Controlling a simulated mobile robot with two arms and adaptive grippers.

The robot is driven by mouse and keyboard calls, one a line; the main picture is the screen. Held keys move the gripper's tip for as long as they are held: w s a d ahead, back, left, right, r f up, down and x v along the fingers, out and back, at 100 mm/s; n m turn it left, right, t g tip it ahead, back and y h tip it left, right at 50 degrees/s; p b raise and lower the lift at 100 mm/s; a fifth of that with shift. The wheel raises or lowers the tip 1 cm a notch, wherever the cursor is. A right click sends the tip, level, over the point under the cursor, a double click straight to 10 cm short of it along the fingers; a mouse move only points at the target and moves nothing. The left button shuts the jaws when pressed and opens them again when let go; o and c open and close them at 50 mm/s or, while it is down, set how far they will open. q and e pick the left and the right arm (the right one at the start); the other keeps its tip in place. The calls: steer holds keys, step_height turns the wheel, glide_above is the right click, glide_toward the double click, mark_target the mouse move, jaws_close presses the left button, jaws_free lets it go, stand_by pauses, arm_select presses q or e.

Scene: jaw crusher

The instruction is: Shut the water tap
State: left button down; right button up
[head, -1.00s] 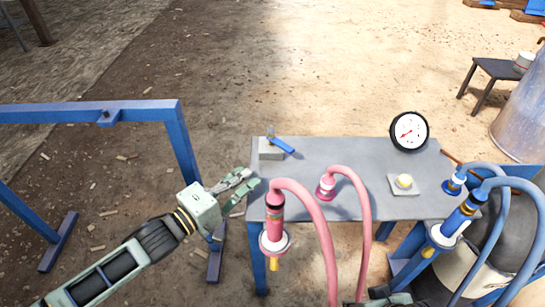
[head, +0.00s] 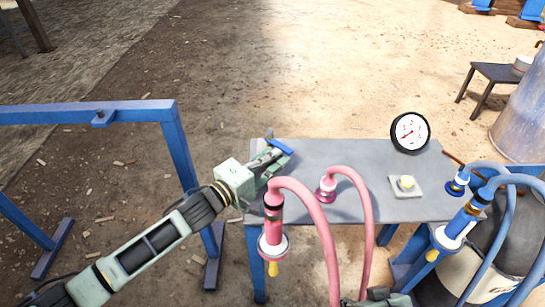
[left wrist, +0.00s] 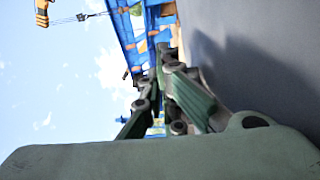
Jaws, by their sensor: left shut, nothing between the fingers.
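The water tap's blue lever (head: 279,146) shows at the far left corner of the grey table (head: 340,152). Its grey block is mostly hidden behind my left gripper. My left gripper (head: 273,160) is shut and empty, just in front of the lever and low over the table's left edge. I cannot tell whether it touches the tap. In the left wrist view its fingers (left wrist: 165,95) are close together beside the grey table surface (left wrist: 250,60). A greenish part at the bottom edge of the head view may be my right gripper (head: 385,298); its fingers are not clear.
Pink hoses (head: 325,235) arch over the table's front edge, close to my left gripper. Blue hoses (head: 510,215) hang at the right. A blue frame (head: 90,112) stands left.

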arm_select(q)
steer(key=shift+d+r+n+t+p, duration=0.2)
steer(key=shift+d+n+t+p, duration=0.1)
steer(key=shift+d, duration=0.1)
steer(key=shift+d+t+y, duration=0.15)
steer(key=shift+t+y, duration=0.15)
steer(key=shift+y, duration=0.3)
steer(key=shift+d+n+t+y+p, duration=0.25)
steer(key=shift+n+t+y+p, duration=0.2)
steer(key=shift+n+y, duration=0.2)
steer(key=shift+w+d+n+t+y+p, duration=0.1)
steer(key=shift+d+n+t+y+p, duration=0.1)
steer(key=shift+n+t+y, duration=0.25)
steer(key=shift+w+d+n+t+y+p, duration=0.1)
steer(key=shift+n+t+y+p, duration=0.1)
steer(key=shift+n+y, duration=0.3)
steer(key=shift+w+d+f+n+y, duration=0.15)
steer(key=shift+n+y, duration=0.25)
steer(key=shift+y, duration=0.5)
arm_select(e)
steer(key=shift+s+d+r+g, duration=0.3)
steer(key=shift+s+d+r, duration=0.1)
steer(key=shift+s, duration=0.2)
steer(key=shift+s+d+r+g, duration=0.3)
steer(key=shift+s+d+r, duration=0.05)
steer(key=shift+s, duration=0.2)
arm_select(q)
steer(key=shift+h, duration=0.3)
arm_select(e)
steer(key=shift+f, duration=0.15)
